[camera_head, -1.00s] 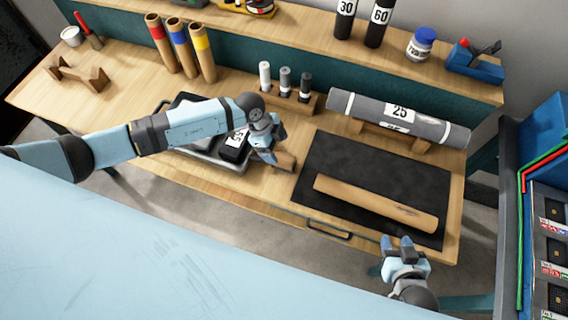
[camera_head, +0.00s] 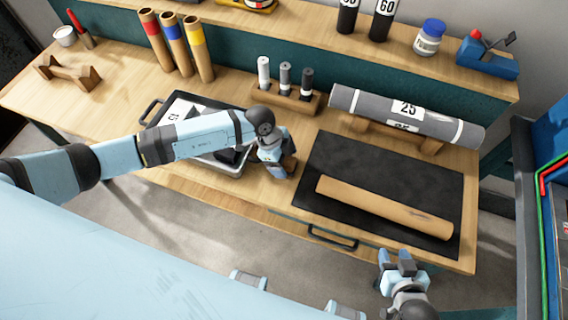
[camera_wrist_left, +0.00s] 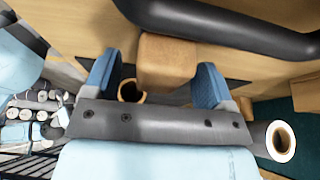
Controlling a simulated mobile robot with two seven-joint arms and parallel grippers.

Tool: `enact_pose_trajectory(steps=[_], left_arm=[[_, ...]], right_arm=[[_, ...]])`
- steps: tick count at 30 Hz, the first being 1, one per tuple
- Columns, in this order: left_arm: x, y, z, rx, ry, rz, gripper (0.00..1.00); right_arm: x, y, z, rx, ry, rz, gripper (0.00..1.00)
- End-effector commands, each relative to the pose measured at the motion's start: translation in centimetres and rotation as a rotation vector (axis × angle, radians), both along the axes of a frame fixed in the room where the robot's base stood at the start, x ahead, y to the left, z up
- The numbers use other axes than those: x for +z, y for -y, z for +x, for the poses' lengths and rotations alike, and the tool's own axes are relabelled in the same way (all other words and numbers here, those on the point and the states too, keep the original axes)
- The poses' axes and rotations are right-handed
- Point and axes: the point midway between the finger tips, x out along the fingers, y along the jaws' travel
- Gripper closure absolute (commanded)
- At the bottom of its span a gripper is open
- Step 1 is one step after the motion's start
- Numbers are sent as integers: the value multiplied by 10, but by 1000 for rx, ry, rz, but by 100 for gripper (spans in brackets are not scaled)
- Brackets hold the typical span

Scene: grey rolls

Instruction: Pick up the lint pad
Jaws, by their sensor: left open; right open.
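The lint pad appears to be the wood-coloured block (camera_head: 289,168) on the bench between the tray and the dark mat. In the left wrist view the block (camera_wrist_left: 168,58) shows between the two blue fingers, with gaps at its sides. My left gripper (camera_head: 275,168) is open, pointing down at the block and partly hiding it; the left wrist view shows its fingers (camera_wrist_left: 155,78) apart. Whether the fingers reach down beside the block I cannot tell. My right gripper (camera_head: 398,262) is open and empty in front of the bench's front edge.
A grey tray (camera_head: 152,110) with dark items lies under my left arm. A black mat (camera_head: 340,155) carries a brown tube (camera_head: 385,207). Behind stand a marker rack (camera_head: 290,101) and a grey roll (camera_head: 370,103) on a cradle. The bench's left side has clear room.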

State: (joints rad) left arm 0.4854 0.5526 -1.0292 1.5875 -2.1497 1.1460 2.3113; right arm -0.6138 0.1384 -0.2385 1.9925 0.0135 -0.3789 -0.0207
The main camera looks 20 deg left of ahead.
Motion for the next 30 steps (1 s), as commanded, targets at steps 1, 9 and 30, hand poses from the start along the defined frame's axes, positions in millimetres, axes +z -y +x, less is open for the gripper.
enact_pose_trajectory(steps=[1,9,30], left_arm=[[0,0,0,0,0,0,25],[0,0,0,0,0,0,77],[48,0,0,1,1,0,77]], right_arm=[[1,1,0,-1,1,-2,57],[1,4,1,-4,3,-4,57],[49,3,1,-2,5,-5,57]])
